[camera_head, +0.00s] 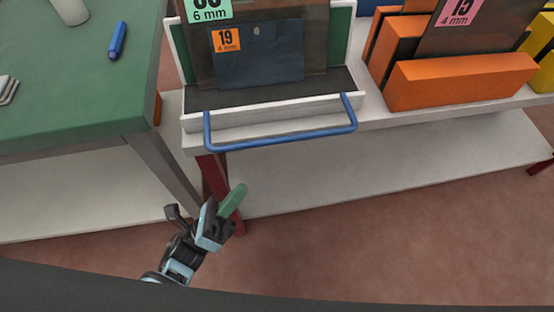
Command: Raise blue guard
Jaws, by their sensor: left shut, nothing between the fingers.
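The blue guard (280,142) is a U-shaped blue bar. It hangs low across the front of a white-edged station (265,109) on the white bench, sticking out past the bench's front edge. Behind it, dark glass panes (277,55) with an orange "19 4 mm" label and a green 6 mm label stand upright. My left gripper (232,200) is shut and empty, with a green tip pointing up and right. In the picture it is below the guard's left end, apart from it, in front of a dark red bench leg. My right gripper is out of view.
A green-topped table (75,105) with a blue marker (118,41) stands at the left. An orange rack (460,82) holding a dark pane with a pink label is at the right. A white lower shelf (390,160) runs under the bench. The reddish floor in front is clear.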

